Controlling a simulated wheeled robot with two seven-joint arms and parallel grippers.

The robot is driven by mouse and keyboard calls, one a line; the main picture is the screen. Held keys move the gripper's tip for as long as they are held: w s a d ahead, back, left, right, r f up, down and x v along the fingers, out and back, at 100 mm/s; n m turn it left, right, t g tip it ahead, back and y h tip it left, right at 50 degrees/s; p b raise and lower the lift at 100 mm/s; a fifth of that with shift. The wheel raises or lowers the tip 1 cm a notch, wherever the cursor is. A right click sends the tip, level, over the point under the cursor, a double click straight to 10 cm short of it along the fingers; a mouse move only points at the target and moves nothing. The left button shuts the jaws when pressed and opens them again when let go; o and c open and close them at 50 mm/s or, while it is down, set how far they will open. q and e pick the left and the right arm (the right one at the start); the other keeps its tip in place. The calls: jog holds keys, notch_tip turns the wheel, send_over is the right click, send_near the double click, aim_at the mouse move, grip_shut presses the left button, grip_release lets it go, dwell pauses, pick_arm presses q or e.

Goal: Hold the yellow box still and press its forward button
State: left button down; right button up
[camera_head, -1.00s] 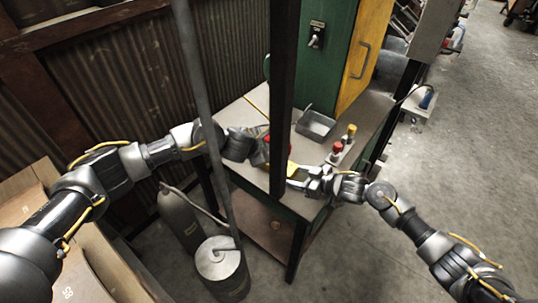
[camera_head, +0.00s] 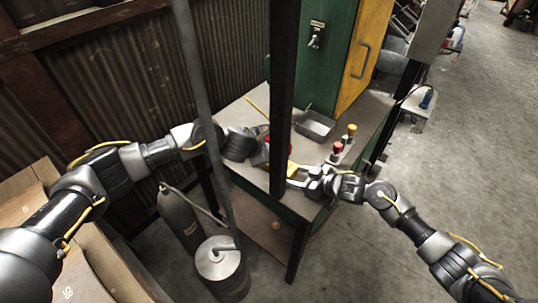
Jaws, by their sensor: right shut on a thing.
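The yellow box (camera_head: 292,168) is on the workbench behind the dark upright post, which hides most of it. Only a small yellow part shows to the right of the post, and its forward button cannot be made out. My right gripper (camera_head: 299,179) reaches in from the right and is shut on the yellow box. My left gripper (camera_head: 262,146) is on the other side of the post, close to the box's hidden side. Its fingertips are too small and covered to tell whether they are open or touch the box.
The workbench (camera_head: 250,108) holds a grey metal tray (camera_head: 316,125) and small bottles with red (camera_head: 337,148) and yellow (camera_head: 351,129) caps. The dark post (camera_head: 282,100) and a thinner grey pole (camera_head: 196,70) stand in front. Grey canisters (camera_head: 222,268) stand on the floor below.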

pick_arm(q)
jog(key=shift+f, duration=0.2)
dwell(0.6)
jog(key=shift+f, duration=0.25)
